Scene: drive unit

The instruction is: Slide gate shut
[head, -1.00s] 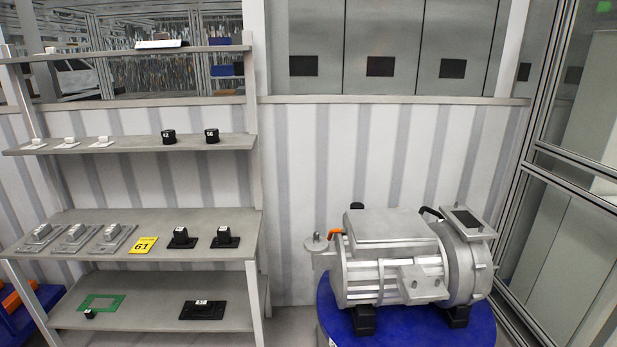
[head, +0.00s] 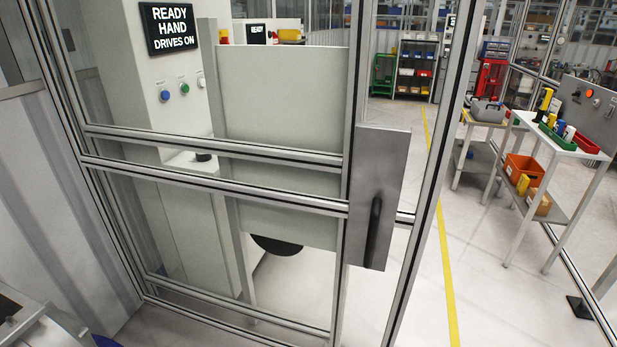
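The gate (head: 379,197) shows in the head view as an aluminium-framed sliding panel with a grey metal plate and a dark upright handle (head: 374,232) right of the middle. Its rails run left across the frame, in front of a pale cabinet. To the right of the plate stands an aluminium post (head: 432,150), with a narrow gap between the plate and the post. Whether the gate is fully shut cannot be told from here. My gripper is not in view.
A sign (head: 169,27) reads "READY HAND DRIVES ON". Beyond the frame are a yellow floor line (head: 441,250) and a white table (head: 560,140) with bins. A drive unit's edge (head: 38,325) shows at lower left. Floor between the line and table is clear.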

